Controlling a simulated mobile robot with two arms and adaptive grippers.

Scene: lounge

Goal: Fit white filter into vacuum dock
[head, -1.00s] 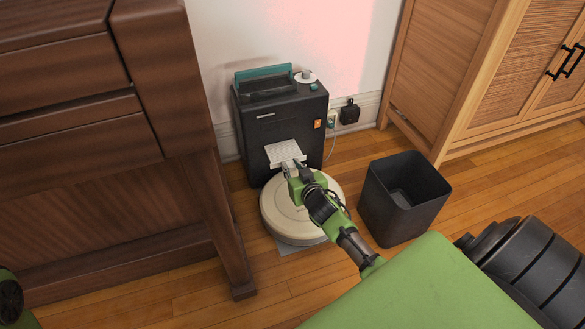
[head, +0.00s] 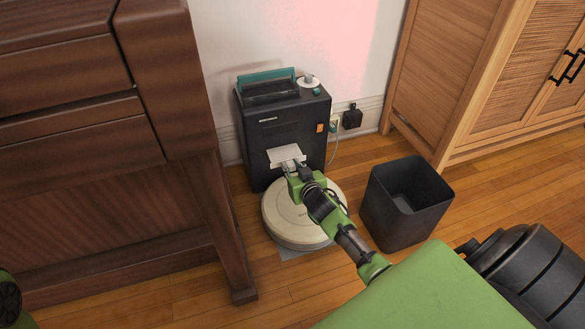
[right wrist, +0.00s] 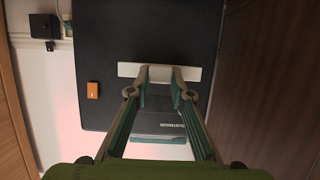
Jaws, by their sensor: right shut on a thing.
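The black vacuum dock (head: 262,133) stands against the wall, with a teal handle (head: 266,75) on top. A round cream robot vacuum (head: 290,222) sits at its foot. My right gripper (head: 292,165) is shut on the flat white filter (head: 285,154) at the dock's front face, above the vacuum. In the right wrist view the filter (right wrist: 160,70) is a narrow white strip across the dock front (right wrist: 110,30), with the fingers of my right gripper (right wrist: 160,85) at its middle. How deep its far edge sits in the dock is hidden. My left gripper is not in view.
A black open bin (head: 408,202) stands right of the vacuum. A dark wooden desk (head: 100,210) is close on the left, its leg near the vacuum. A light wooden cabinet (head: 440,80) is at right. A white knob (head: 309,81) is on the dock top.

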